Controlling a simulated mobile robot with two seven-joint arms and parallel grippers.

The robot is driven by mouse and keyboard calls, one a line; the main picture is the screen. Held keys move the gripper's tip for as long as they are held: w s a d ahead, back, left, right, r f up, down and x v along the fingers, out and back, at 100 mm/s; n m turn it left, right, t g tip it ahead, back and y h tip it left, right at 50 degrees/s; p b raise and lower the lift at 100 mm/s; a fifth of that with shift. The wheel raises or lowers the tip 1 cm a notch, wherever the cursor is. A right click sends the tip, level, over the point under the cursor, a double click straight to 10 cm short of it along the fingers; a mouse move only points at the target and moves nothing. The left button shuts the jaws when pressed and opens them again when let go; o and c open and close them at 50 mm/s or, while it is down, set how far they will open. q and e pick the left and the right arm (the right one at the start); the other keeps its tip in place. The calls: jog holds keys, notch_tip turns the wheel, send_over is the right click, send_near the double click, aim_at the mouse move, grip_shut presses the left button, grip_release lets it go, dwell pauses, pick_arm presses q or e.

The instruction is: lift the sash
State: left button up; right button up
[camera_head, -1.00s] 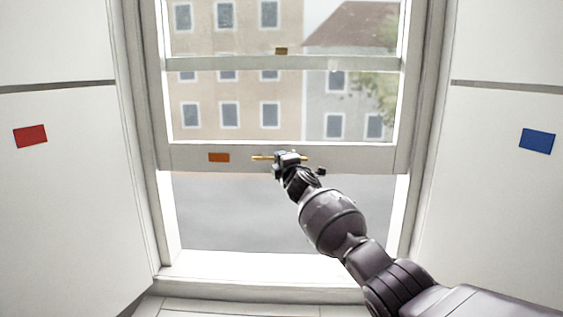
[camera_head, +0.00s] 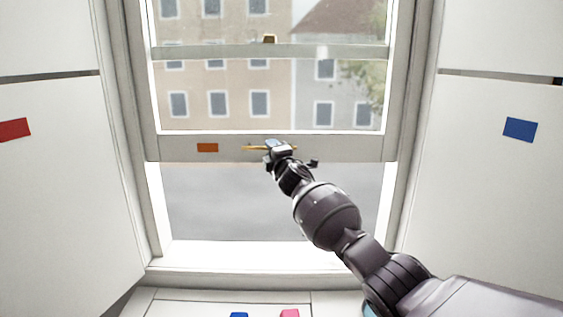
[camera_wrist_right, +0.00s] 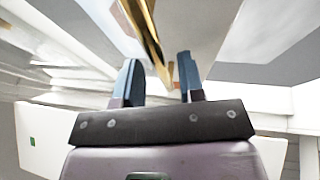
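The window sash (camera_head: 340,147) is partly raised, with an open gap between its bottom rail and the sill. A thin brass handle (camera_head: 255,148) runs along the bottom rail. My right gripper (camera_head: 275,148) is at this handle in the head view. In the right wrist view, my gripper's two blue-grey fingers (camera_wrist_right: 160,80) stand apart, and the brass handle (camera_wrist_right: 146,30) runs down toward the space between them. I see no clear grip on it; exact contact cannot be told. My left gripper is not in view.
An orange patch (camera_head: 207,147) is on the rail, and a small brown fitting (camera_head: 269,40) is higher up. White panels with a red patch (camera_head: 14,129) and a blue patch (camera_head: 520,130) flank the window. Blue (camera_head: 239,315) and pink (camera_head: 289,313) items show below the sill (camera_head: 240,254).

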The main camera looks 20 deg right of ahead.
jog(key=a+v, duration=0.1)
jog(key=v, duration=0.8)
jog(key=shift+d, duration=0.4)
jog(key=shift+f, duration=0.1)
jog(key=s+a+m+y, duration=0.2)
jog(key=s+a+m, duration=0.1)
jog(key=s+m, duration=0.25)
jog(key=s+d+f+m+g+h, duration=0.1)
jog(key=s+d+f+m+g, duration=0.1)
jog(key=s+f, duration=1.1)
jog(key=s+d+f+m+g+h, duration=0.2)
jog(key=s+f+m, duration=0.5)
jog(key=s+f, duration=0.7)
jog(key=s+d+f+m+g+h, duration=0.1)
jog(key=s+d+f+m+g, duration=0.3)
jog(key=s+f, duration=0.9)
jog(key=shift+s+d+f+m+h, duration=0.2)
jog(key=shift+s+d+m+h, duration=0.15)
jog(key=shift+s+d, duration=0.4)
